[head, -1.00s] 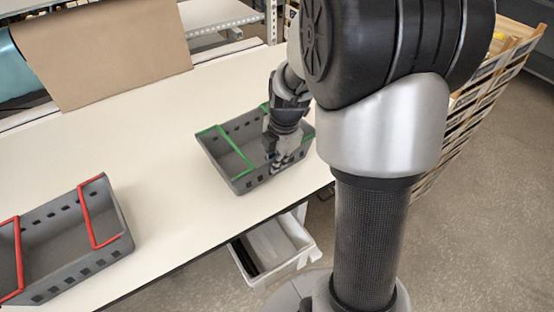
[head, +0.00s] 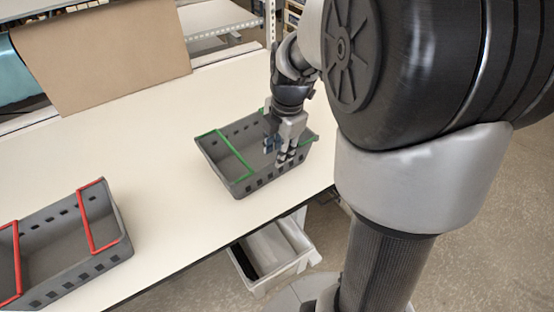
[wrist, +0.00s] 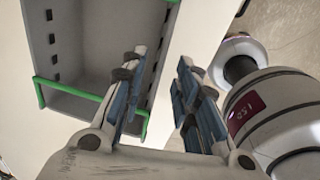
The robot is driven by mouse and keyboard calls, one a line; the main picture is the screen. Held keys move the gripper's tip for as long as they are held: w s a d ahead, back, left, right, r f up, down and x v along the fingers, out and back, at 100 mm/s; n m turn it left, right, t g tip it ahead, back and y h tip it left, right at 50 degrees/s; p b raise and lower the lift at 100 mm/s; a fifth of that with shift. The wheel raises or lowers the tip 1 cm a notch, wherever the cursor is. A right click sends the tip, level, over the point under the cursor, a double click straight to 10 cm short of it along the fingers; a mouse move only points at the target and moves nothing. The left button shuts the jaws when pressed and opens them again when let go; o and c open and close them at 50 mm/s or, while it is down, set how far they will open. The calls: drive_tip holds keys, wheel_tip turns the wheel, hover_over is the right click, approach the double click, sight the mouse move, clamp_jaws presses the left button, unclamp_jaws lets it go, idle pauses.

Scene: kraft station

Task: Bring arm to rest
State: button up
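My gripper (head: 280,153) hangs over the right part of the grey crate with green handles (head: 212,158) in the head view. In the wrist view my gripper (wrist: 158,75) has its two blue-padded fingers apart, with nothing between them. The green-handled crate (wrist: 93,45) lies beyond the fingers at the upper left of that view, and its visible floor looks empty. My arm hides part of the crate's right side in the head view.
A grey crate with red handles (head: 62,237) stands on the white table (head: 150,140) at the left and looks empty. A white bin (head: 273,255) is below the table's front edge. Brown paper (head: 100,50) hangs at the back. The table between the crates is clear.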

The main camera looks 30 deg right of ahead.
drive_tip(key=r, duration=0.5)
drive_tip(key=shift+s, duration=0.4)
